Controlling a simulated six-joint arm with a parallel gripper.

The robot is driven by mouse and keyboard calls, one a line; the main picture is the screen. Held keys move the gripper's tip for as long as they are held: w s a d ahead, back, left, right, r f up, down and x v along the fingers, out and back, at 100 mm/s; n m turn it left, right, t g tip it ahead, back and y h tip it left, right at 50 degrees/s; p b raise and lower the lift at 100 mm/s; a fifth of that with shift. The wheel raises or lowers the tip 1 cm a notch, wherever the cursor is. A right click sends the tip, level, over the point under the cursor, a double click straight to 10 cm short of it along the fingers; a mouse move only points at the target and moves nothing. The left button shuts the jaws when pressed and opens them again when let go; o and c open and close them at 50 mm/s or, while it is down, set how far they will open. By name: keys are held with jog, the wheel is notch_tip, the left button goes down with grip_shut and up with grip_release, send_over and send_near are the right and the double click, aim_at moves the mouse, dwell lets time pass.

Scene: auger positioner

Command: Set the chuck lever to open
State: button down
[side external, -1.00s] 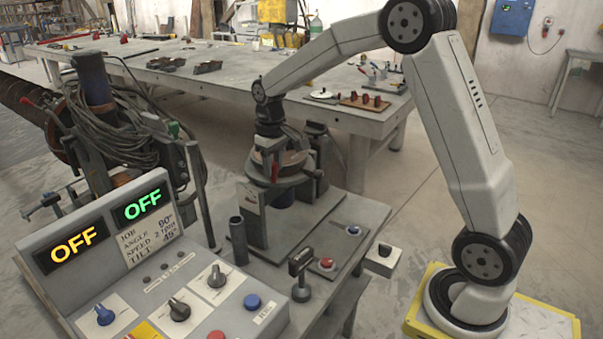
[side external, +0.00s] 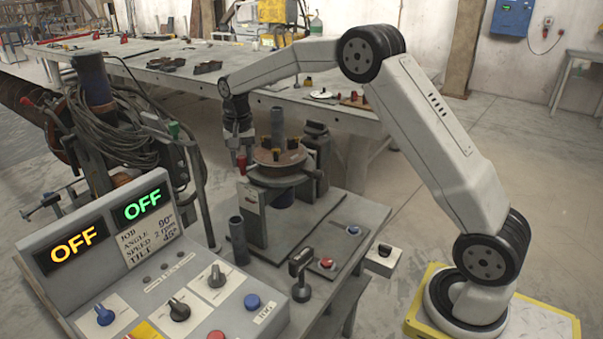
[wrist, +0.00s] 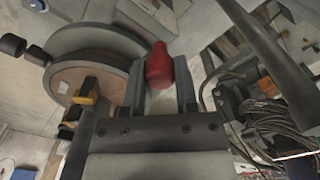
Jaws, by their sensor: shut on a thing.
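The chuck (side external: 266,156) is a brown disc with several dark jaws, on a grey round body on the bench stand. The chuck lever's red handle (side external: 241,164) is at the chuck's left side. My gripper (side external: 240,157) points down over it. In the wrist view the red handle (wrist: 159,62) sits between the two fingers of my gripper (wrist: 160,80), which is shut on it. The chuck disc (wrist: 72,78) is at the left of that view. The lever's arm is mostly hidden.
The control panel (side external: 190,250) at front left shows two OFF displays, with knobs and buttons. A cable-wrapped post (side external: 92,80) stands left of the chuck. A short upright tube (side external: 238,240) and a small button plate (side external: 336,250) are in front. A long table (side external: 190,85) is behind.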

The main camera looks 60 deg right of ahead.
jog(key=shift+w+m, duration=0.3)
jog(key=shift+w, duration=0.1)
jog(key=shift+r, duration=0.1)
jog(key=shift+c, duration=1.8)
grip_release()
jog(key=shift+r, duration=3.85)
jog(key=shift+s, duration=0.1)
